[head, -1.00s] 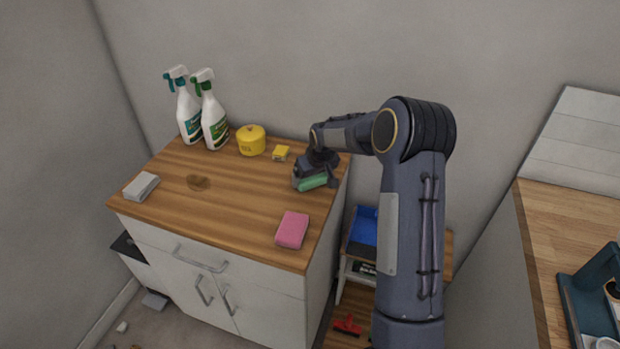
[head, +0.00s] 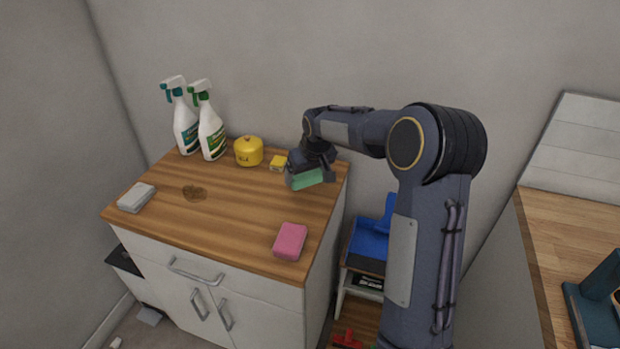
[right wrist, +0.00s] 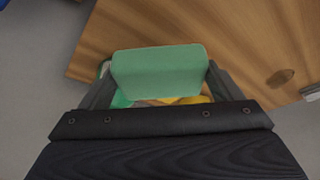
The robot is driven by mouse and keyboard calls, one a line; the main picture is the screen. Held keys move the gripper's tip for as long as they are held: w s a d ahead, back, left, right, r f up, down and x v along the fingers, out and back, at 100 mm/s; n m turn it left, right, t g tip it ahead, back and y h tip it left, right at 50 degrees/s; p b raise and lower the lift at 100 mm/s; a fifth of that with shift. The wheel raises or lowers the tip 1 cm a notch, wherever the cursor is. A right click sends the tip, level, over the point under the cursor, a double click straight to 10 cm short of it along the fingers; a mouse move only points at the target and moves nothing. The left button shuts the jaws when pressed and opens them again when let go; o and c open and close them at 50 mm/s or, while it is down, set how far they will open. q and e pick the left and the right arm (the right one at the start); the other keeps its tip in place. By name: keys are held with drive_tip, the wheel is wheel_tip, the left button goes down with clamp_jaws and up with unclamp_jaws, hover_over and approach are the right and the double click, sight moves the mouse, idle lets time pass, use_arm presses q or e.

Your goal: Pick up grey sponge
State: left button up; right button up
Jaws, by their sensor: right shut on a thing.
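The grey sponge (head: 136,197) lies flat near the left end of the wooden counter top. My right gripper (head: 311,172) is at the counter's far right part, well away from the grey sponge. It is shut on a green sponge (head: 304,180), which appears a little above the wood. In the right wrist view the green sponge (right wrist: 157,72) sits between the two fingers. My left gripper is not in view.
On the counter top (head: 235,205), a pink sponge (head: 290,242) lies at the front right. Two spray bottles (head: 186,128) (head: 211,134), a yellow pot (head: 249,151) and a small yellow sponge (head: 278,163) stand along the back. A brown stain (head: 194,193) marks the wood.

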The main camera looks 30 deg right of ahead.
drive_tip(key=s+a+b, duration=0.1)
drive_tip(key=s+a, duration=0.2)
drive_tip(key=a, duration=0.1)
drive_tip(key=s+a+b, duration=0.1)
drive_tip(key=s+a, duration=0.3)
drive_tip(key=s+a+b, duration=0.1)
drive_tip(key=s+a, duration=0.3)
drive_tip(key=a, duration=0.1)
drive_tip(key=shift+s, duration=0.1)
